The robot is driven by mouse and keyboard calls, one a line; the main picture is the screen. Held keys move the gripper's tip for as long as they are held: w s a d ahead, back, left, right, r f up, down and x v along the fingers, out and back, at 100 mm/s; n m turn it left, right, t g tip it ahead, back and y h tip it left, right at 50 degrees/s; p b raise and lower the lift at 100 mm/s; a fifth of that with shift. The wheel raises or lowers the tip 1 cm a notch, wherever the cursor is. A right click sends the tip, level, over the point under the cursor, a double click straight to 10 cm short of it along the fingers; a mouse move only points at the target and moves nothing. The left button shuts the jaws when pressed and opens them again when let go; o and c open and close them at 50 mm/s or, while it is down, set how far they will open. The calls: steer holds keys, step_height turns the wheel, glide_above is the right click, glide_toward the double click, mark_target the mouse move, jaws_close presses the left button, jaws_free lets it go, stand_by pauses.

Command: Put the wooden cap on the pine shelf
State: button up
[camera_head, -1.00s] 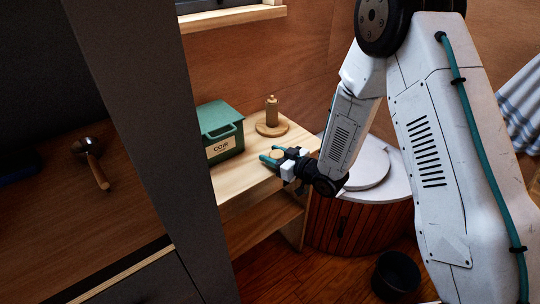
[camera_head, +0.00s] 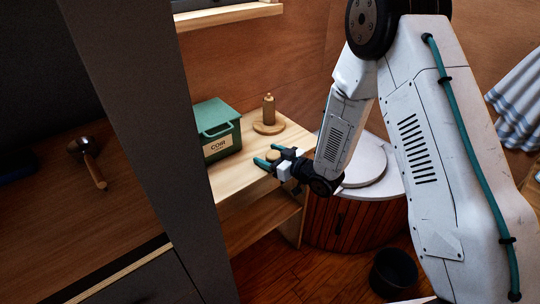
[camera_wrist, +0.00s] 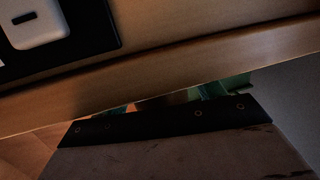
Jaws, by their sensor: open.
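The wooden cap (camera_head: 273,155) is a small, round, pale piece. In the head view it shows between the teal fingers of my gripper (camera_head: 268,157), near the front of the pine shelf's top (camera_head: 236,181). My gripper is open, with one finger on either side of the cap. I cannot tell whether the cap touches the fingers or the board. In the wrist view the finger tips of my gripper (camera_wrist: 165,100) are mostly hidden behind a dark bar, and the cap cannot be made out.
A green lidded box (camera_head: 217,128) stands behind and left of my gripper. A round wooden base with an upright peg (camera_head: 268,112) stands at the back. A round white-topped cabinet (camera_head: 345,222) is at the right, with a black bin (camera_head: 394,271) on the floor.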

steer(key=shift+s, duration=0.15)
steer(key=v, duration=1.2)
steer(key=w+d+r+m+h, duration=0.1)
steer(key=w+d+r+h, duration=0.3)
steer(key=d+r+h, duration=0.25)
steer(key=s+d+r+m+g+h, duration=0.3)
steer(key=s+d+r+m+h, duration=0.1)
steer(key=s+d+r+h, duration=0.35)
steer(key=s+r+m+g+y, duration=0.1)
steer(key=s+r, duration=0.4)
steer(key=s, duration=0.8)
steer(key=s+a+r+m+g+y, duration=0.1)
steer(key=s+r+m+g, duration=0.2)
steer(key=s, duration=1)
step_height(320, 180, up, 3)
steer(key=g, duration=0.3)
